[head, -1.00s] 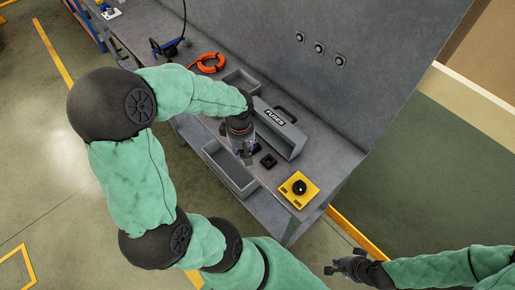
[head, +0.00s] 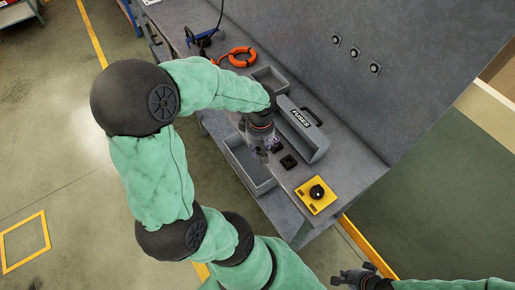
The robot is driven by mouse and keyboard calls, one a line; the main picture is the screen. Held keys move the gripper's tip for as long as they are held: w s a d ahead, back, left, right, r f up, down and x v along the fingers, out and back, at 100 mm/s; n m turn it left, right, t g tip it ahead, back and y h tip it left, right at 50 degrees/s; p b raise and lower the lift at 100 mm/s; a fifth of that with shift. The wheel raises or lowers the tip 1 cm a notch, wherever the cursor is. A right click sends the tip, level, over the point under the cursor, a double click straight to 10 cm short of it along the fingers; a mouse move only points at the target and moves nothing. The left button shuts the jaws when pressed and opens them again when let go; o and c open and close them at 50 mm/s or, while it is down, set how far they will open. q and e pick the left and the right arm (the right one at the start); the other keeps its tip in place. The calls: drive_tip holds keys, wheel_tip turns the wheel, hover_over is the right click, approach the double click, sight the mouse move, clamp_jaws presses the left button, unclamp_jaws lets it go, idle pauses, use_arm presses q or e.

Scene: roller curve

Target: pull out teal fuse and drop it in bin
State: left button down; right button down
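My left gripper (head: 264,150) points down over the bench, between the near grey bin and the grey box marked FUSES (head: 312,143). Its fingers are small and partly hidden, so I cannot tell whether they are open or hold anything. A small pale and purple patch shows at its fingers. I cannot make out a teal fuse. A small black block (head: 288,162) sits just right of the fingers. The near grey bin (head: 237,167) is open-topped and looks empty. My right gripper (head: 356,278) is at the bottom right, away from the bench, and looks open and empty.
A yellow box with a black knob (head: 316,194) stands near the bench's right end. A smaller grey tray (head: 268,76) and an orange coil (head: 240,57) lie farther back. A grey panel (head: 355,95) with several round fittings rises behind the bench.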

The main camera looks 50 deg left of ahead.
use_arm(q)
drive_tip(key=shift+w+d+f+b, duration=0.6)
drive_tip(key=shift+w+f+b, duration=0.45)
drive_tip(key=shift+w, duration=0.65)
drive_tip(key=shift+w+d+f+b, duration=0.6)
drive_tip(key=shift+w+f+b, duration=0.4)
drive_tip(key=shift+w, duration=0.65)
drive_tip(key=shift+w+d+f+b, duration=0.6)
drive_tip(key=shift+w+f+b, duration=0.4)
drive_tip(key=shift+w, duration=0.7)
drive_tip(key=shift+f, duration=0.1)
